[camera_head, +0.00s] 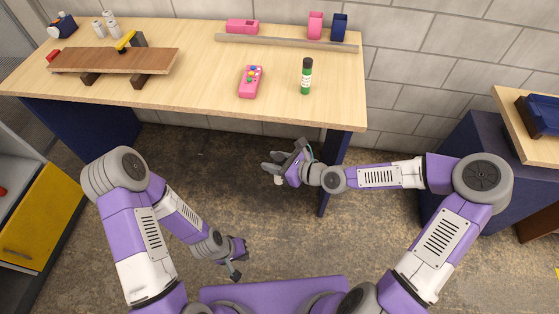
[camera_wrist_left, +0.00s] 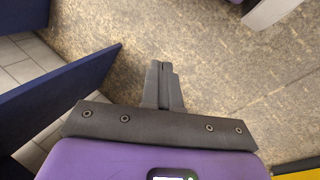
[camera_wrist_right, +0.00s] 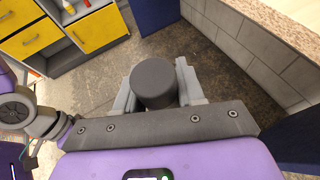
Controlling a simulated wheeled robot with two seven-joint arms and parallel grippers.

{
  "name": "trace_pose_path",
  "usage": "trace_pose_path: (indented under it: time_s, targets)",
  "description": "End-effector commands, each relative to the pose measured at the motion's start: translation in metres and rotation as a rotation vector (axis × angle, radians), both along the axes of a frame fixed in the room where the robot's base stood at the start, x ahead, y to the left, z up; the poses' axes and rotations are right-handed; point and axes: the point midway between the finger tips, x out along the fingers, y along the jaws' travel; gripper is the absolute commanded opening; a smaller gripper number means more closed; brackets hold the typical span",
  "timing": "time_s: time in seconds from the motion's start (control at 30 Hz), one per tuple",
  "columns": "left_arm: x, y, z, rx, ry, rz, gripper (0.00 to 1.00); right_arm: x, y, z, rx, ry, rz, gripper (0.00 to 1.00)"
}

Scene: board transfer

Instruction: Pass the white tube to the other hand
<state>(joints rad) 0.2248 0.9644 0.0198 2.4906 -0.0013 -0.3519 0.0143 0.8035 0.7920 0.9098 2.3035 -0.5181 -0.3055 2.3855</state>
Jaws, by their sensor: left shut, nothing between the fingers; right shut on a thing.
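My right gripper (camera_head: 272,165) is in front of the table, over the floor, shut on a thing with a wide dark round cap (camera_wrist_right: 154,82). A small white part of it, which I take for the white tube (camera_head: 278,181), shows under the fingers in the head view. Most of its body is hidden by the cap and the fingers. My left gripper (camera_head: 236,271) is low near my base, apart from the tube. Its fingers (camera_wrist_left: 162,84) are shut together with nothing between them.
The wooden table (camera_head: 190,95) holds a green tube with a black cap (camera_head: 306,78), a pink device with coloured buttons (camera_head: 250,82), and a brown board (camera_head: 115,61) on supports. A yellow-fronted cabinet (camera_head: 38,215) stands at left. Open floor lies between my arms.

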Motion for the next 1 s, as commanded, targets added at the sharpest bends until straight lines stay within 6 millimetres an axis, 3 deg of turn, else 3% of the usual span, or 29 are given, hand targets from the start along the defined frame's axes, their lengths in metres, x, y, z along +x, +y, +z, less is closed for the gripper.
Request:
trace_pose_path:
  time_s: [0.33, 0.53, 0.73, 0.87, 1.0]
  targets:
    - [0.000, 0.000, 0.000, 0.000, 0.000, 0.000, 0.00, 0.014, 0.010, -0.015, 0.001, -0.002, 0.128, 0.05]
    - [-0.002, 0.004, -0.002, 0.005, 0.051, 0.038, 0.31, 0.014, 0.011, -0.017, -0.001, -0.002, 0.145, 0.05]
    - [-0.012, 0.011, -0.003, -0.012, 0.291, 0.223, 0.61, 0.014, 0.011, -0.017, -0.001, -0.002, 0.145, 0.05]
    - [-0.012, 0.004, 0.006, -0.085, 0.488, 0.395, 0.63, 0.014, 0.011, -0.017, -0.001, -0.002, 0.144, 0.05]
    - [0.001, -0.011, 0.027, -0.221, 0.681, 0.574, 0.63, 0.014, 0.011, -0.017, -0.001, -0.002, 0.144, 0.05]
